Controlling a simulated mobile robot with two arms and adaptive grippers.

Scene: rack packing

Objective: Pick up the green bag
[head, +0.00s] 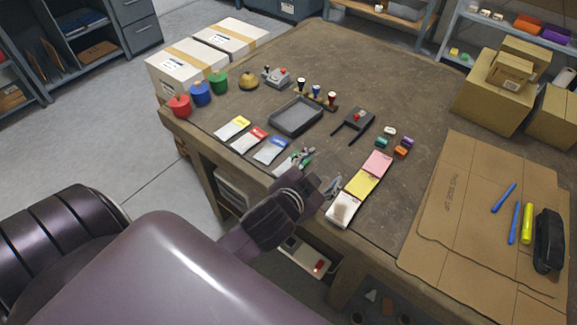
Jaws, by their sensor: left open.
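A row of small clear bags with coloured labels lies along the near edge of the workbench. The green-labelled bag (284,166) is at the right end of this row, with its far right part hidden by my gripper. Beside it are the blue bag (270,151), the red bag (249,140) and the yellow bag (233,127). My left gripper (318,172) is open over the bench edge, just right of the green bag. I cannot tell whether it touches the bag. My right gripper is out of view.
A grey tray (296,117) lies behind the bags. Pink, yellow and white note pads (363,181) lie right of the gripper. Coloured jars (200,94) stand at left. A cardboard sheet (455,200) with pens covers the right side. The back of the workbench (370,70) is clear.

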